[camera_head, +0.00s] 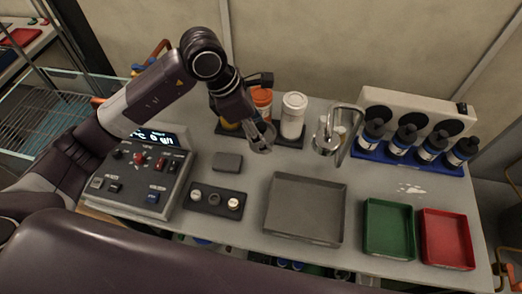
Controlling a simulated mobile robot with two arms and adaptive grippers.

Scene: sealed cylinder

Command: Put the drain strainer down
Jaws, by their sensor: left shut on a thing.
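My left gripper (259,136) reaches in from the upper left and points down over the back middle of the bench. It is shut on a small grey, rounded piece, which I take to be the drain strainer (263,149). The fingers cover part of it, and I cannot tell its gap above the bench. My right gripper is not in view.
A white-lidded jar (293,116) and an orange-capped bottle (262,98) stand behind the gripper. A shiny metal vessel (325,143) is to the right. A grey tray (305,208), green tray (388,228) and red tray (447,239) lie in front. A control box (150,178) is left.

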